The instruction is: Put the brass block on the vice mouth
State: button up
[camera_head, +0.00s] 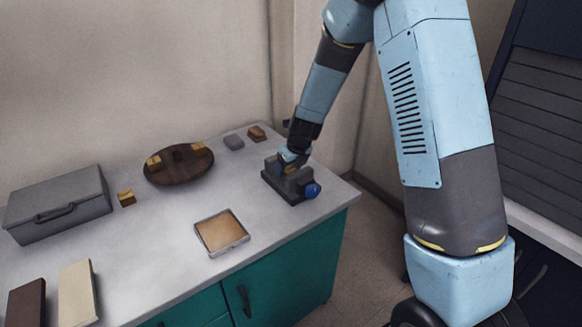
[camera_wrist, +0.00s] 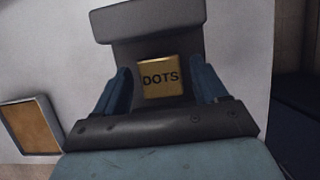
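The vice (camera_head: 277,184) is a dark grey block with a blue knob at its right, near the bench's right end. It also shows in the wrist view (camera_wrist: 150,22) as a grey body. A brass block (camera_wrist: 160,82) marked "DOTS" sits at the vice's mouth, between the fingers. My gripper (camera_wrist: 160,74) is over the vice, with its two blue fingers open and a gap on each side of the block. In the head view my gripper (camera_head: 291,160) mostly hides that block. How deep the block sits in the mouth is hidden.
A brown round board (camera_head: 175,174) carries more brass blocks. Another brass block (camera_head: 126,197) stands beside a grey toolbox (camera_head: 62,207). A tan-filled tray (camera_head: 221,232) lies in front of the vice. Small grey and brown blocks (camera_head: 257,134) lie behind it.

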jog(key=v, duration=1.1)
jog(key=s+d+r+n+t, duration=0.1)
jog(key=s+d+r+n, duration=1)
jog(key=s+r+n, duration=0.35)
jog(key=s+d+r+n+h, duration=0.1)
jog(key=s+d+r+n, duration=0.1)
jog(key=s+d+n, duration=0.2)
jog(key=s+d+r+n+t+h, duration=0.1)
jog(key=s+d+r+n, duration=0.2)
jog(key=s+n, duration=0.7)
jog(key=shift+s+d+n, duration=0.35)
jog(key=shift+s+d, duration=0.35)
jog(key=shift+s, duration=0.4)
